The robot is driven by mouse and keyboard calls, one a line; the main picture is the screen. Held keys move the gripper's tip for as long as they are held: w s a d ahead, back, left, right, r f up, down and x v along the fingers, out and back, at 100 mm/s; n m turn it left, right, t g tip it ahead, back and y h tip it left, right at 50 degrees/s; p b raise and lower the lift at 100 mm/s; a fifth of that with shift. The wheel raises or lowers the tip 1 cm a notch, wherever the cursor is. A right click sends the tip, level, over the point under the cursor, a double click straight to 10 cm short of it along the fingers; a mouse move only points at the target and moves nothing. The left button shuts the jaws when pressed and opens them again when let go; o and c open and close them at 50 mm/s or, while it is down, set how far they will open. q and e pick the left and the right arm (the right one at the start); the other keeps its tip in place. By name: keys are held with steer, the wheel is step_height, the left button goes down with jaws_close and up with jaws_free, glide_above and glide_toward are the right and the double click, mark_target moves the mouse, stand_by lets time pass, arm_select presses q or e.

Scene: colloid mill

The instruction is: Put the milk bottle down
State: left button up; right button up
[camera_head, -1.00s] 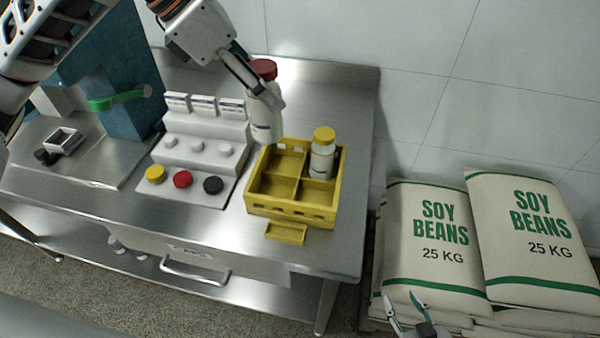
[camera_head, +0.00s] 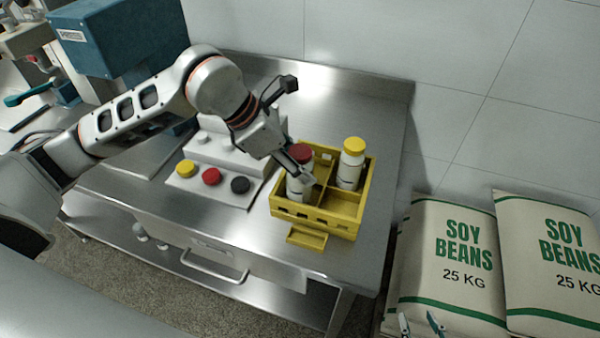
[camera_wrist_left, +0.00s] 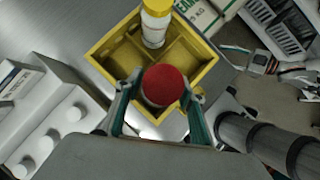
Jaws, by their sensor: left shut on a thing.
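The milk bottle (camera_head: 297,188) is white with a red cap and stands about upright at the front left compartment of the yellow crate (camera_head: 318,221). I cannot tell whether its base touches the crate floor. My left gripper (camera_head: 302,180) is shut on this bottle below the cap. In the left wrist view the red cap (camera_wrist_left: 164,86) sits between the two fingers, at the crate's near side. A second bottle with a yellow cap (camera_head: 352,162) stands in the back right compartment. My right gripper (camera_head: 420,326) shows only its parted fingertips at the bottom edge, empty.
A white stepped panel with yellow, red and dark grey buttons (camera_head: 211,176) stands left of the crate. The blue machine (camera_head: 115,35) is at the back left. Soy bean sacks (camera_head: 448,260) lie right of the steel table (camera_head: 375,225). The crate's front right compartment looks empty.

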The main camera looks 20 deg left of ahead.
arm_select(q)
steer(key=shift+f, duration=1.6)
steer(key=shift+f, duration=0.1)
steer(key=o, duration=1.3)
steer(key=b+v, duration=0.1)
steer(key=v, duration=1.1)
steer(key=shift+s, duration=0.15)
